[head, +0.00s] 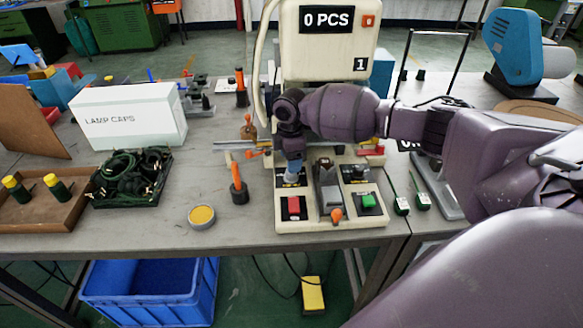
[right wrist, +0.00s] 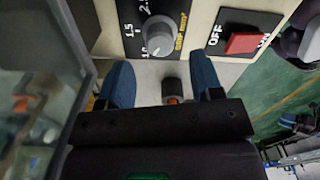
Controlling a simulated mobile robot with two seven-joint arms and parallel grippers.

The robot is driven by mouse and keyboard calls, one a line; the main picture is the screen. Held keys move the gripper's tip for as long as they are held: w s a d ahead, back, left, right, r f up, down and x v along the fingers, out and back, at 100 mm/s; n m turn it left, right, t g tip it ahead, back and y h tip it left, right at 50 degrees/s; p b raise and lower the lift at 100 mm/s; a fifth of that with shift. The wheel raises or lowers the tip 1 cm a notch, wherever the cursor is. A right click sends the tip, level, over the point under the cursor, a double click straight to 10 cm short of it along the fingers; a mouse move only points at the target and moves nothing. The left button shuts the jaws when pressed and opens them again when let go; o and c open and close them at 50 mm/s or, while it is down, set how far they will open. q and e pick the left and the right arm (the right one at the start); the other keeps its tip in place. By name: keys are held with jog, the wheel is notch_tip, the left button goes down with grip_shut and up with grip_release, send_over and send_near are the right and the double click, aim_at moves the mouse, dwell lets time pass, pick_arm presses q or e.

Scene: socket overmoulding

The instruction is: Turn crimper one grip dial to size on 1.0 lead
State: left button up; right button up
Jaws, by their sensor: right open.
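Crimper one (head: 328,60) is a cream machine with a "0 PCS" display and a "1" label. In the right wrist view its grip dial (right wrist: 160,38) is a grey round knob on a black plate marked 1.0, 1.5 and a larger size. The knob's lower side is near the 1.0 mark; I cannot tell its exact pointing. In the right wrist view the gripper's blue fingertips (right wrist: 162,80) are apart and empty, short of the knob. My left gripper is out of view.
A red switch (head: 293,206) and a green button (head: 368,200) sit on the base front. An orange-handled tool (head: 238,185) and a yellow-topped tin (head: 202,215) stand to the left. A white lamp caps box (head: 130,117) and a cable tray (head: 128,202) are farther left.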

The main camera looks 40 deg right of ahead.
jog(key=shift+r, duration=2.75)
